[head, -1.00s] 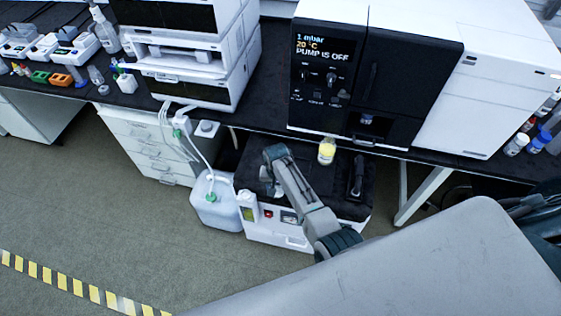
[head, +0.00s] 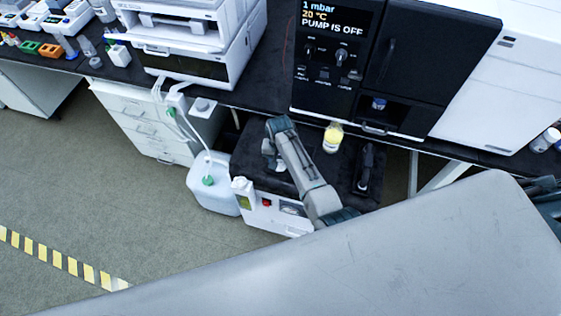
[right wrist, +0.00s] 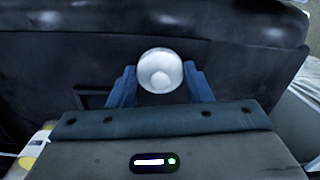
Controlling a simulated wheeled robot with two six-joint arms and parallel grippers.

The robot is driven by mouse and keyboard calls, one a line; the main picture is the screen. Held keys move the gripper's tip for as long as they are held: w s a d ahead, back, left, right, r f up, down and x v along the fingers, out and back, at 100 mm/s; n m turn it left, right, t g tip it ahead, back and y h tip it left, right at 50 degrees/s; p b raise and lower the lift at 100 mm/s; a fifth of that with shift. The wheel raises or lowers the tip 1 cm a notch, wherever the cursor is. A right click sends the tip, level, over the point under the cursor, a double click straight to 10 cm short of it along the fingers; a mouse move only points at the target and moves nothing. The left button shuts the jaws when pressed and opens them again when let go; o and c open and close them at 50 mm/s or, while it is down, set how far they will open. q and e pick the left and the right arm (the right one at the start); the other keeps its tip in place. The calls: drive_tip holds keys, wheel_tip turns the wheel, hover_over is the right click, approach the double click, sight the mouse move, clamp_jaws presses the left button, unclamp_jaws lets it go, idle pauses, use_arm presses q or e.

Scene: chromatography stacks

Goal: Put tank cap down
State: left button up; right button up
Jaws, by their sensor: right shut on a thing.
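A round, whitish, translucent cap (right wrist: 160,70) sits between the two blue fingers of my right gripper (right wrist: 160,78) in the right wrist view. The gripper is shut on it, over a dark surface. In the head view my right arm reaches over the black top of a low white unit (head: 268,212), with the gripper end (head: 270,155) near its left part. The cap cannot be made out there. A pale tank (head: 212,196) with a green fitting and tubes stands on the floor just left of the unit. My left gripper is not in view.
A yellow-lit flask (head: 333,138) is behind my right arm, below the black instrument (head: 330,75). A dark upright holder (head: 367,168) stands at the right of the unit's top. White drawers (head: 140,122) stand behind the tank. Open floor (head: 90,190) lies left.

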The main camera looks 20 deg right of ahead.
drive_tip(key=shift+a, duration=0.1)
drive_tip(key=o, duration=1)
drive_tip(key=shift+f, duration=0.1)
drive_tip(key=shift+c, duration=0.2)
drive_tip(key=shift+r, duration=0.55)
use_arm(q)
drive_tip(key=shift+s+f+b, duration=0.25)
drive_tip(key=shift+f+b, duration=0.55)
use_arm(e)
wheel_tip(320, 180, up, 11)
drive_tip(key=shift+r, duration=0.15)
